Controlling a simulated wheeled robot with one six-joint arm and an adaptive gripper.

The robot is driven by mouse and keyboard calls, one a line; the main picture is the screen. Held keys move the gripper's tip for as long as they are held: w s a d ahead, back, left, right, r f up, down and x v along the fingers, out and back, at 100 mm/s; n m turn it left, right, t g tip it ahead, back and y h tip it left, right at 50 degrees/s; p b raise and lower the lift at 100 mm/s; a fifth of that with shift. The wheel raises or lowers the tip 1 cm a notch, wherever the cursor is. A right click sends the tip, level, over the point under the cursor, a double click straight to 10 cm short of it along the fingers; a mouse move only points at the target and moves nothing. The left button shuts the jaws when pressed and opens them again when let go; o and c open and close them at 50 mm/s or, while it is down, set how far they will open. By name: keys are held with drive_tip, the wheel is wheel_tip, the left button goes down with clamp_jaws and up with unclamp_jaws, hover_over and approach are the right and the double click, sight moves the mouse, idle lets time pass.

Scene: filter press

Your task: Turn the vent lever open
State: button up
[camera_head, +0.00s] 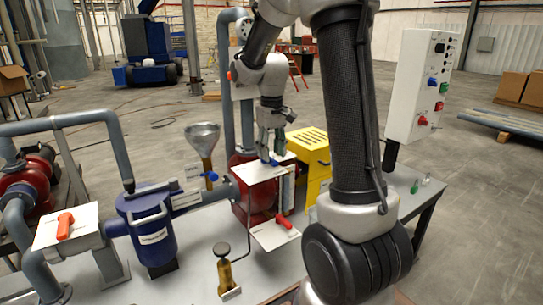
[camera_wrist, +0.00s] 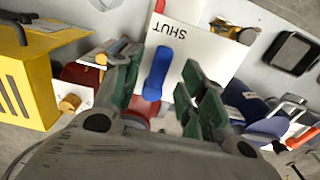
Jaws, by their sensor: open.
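A blue lever (camera_wrist: 157,73) lies on a white plate (camera_wrist: 196,42) printed SHUT, which reads upside down in the wrist view. My gripper (camera_wrist: 158,66) is open, its green-padded fingers on either side of the lever in that view, with gaps showing on both sides. I cannot tell how far above the lever the fingertips are. In the head view my gripper (camera_head: 271,152) points down over the white plate (camera_head: 258,173), and the blue lever (camera_head: 274,162) is partly hidden by the fingers.
A red lever (camera_head: 284,221) sits on a lower plate in front. A funnel (camera_head: 203,137) with a blue handle (camera_head: 211,176) and a blue canister (camera_head: 150,232) stand to the left. A yellow cabinet (camera_head: 312,160) is close behind right. A control box (camera_head: 419,87) stands further right.

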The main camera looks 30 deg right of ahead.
drive_tip(key=shift+f, duration=1.15)
clamp_jaws()
drive_tip(key=shift+a, duration=0.1)
drive_tip(key=shift+w+a+m, duration=0.65)
drive_tip(key=shift+m, duration=2.35)
drive_tip(key=shift+w+a+m, duration=0.65)
drive_tip(key=shift+a+m, duration=0.05)
drive_tip(key=shift+m, duration=2.3)
drive_tip(key=shift+w+a+m, duration=0.65)
drive_tip(key=shift+m, duration=2.35)
